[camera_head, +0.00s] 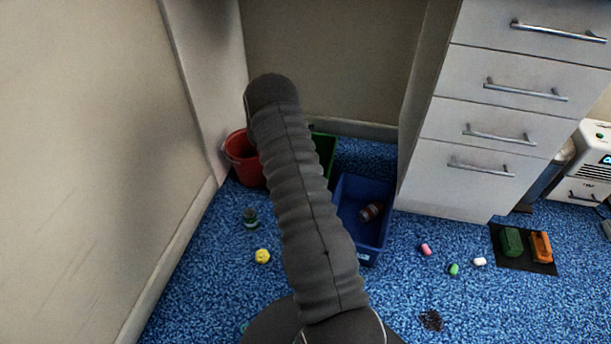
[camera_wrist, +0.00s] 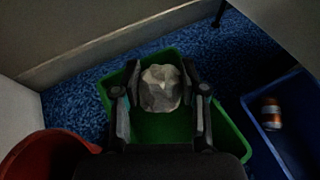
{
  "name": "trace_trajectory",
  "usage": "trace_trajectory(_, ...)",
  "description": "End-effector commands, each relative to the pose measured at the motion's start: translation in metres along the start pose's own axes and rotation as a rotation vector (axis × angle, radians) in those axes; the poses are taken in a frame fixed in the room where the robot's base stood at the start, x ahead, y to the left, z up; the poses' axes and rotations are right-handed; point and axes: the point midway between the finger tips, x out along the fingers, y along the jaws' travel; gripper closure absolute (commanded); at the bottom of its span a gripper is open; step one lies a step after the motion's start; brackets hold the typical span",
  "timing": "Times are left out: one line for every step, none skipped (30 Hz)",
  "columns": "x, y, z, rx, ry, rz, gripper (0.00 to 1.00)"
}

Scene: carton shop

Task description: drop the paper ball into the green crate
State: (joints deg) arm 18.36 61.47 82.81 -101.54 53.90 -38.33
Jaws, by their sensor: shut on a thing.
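The paper ball (camera_wrist: 161,88), crumpled and greyish white, is between the fingers of my gripper (camera_wrist: 162,92) in the wrist view. My gripper is shut on it. The green crate (camera_wrist: 228,128) lies below, and the ball appears over its inside; the height above the floor of the crate is hard to judge. In the head view only a part of the green crate (camera_head: 324,150) shows behind my arm. My gripper and the ball are hidden there.
A red bucket (camera_head: 243,158) stands left of the green crate, near the wall. A blue crate (camera_head: 347,218) with a can (camera_head: 371,212) in it stands to the right. A yellow ball (camera_head: 262,256) and small coloured pieces lie on the blue carpet. White drawers (camera_head: 492,130) stand at the right.

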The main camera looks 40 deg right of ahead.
Motion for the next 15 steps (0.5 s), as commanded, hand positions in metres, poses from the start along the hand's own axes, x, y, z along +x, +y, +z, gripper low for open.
trace_trajectory(0.012, -0.005, -0.005, 0.010, -0.001, -0.024, 0.69)
trace_trajectory(0.017, -0.008, -0.007, 0.015, -0.001, -0.035, 0.69)
trace_trajectory(0.023, -0.011, -0.009, 0.021, -0.001, -0.048, 0.69)
trace_trajectory(0.026, -0.013, -0.009, 0.024, -0.001, -0.055, 0.69)
trace_trajectory(0.029, -0.014, -0.010, 0.027, -0.001, -0.061, 0.69)
trace_trajectory(0.031, -0.015, -0.012, 0.028, -0.001, -0.066, 0.69)
trace_trajectory(0.032, -0.016, -0.013, 0.029, -0.001, -0.069, 0.69)
trace_trajectory(0.033, -0.016, -0.013, 0.029, -0.001, -0.070, 0.69)
trace_trajectory(0.034, -0.017, -0.015, 0.030, -0.001, -0.071, 0.69)
trace_trajectory(0.035, -0.017, -0.016, 0.030, -0.001, -0.071, 0.69)
trace_trajectory(0.035, -0.017, -0.017, 0.030, -0.001, -0.071, 0.69)
trace_trajectory(0.036, -0.016, -0.019, 0.030, -0.001, -0.071, 0.69)
trace_trajectory(0.037, -0.016, -0.021, 0.030, -0.001, -0.071, 0.69)
trace_trajectory(0.037, -0.016, -0.024, 0.030, -0.001, -0.071, 0.69)
trace_trajectory(0.039, -0.016, -0.027, 0.029, -0.001, -0.071, 0.69)
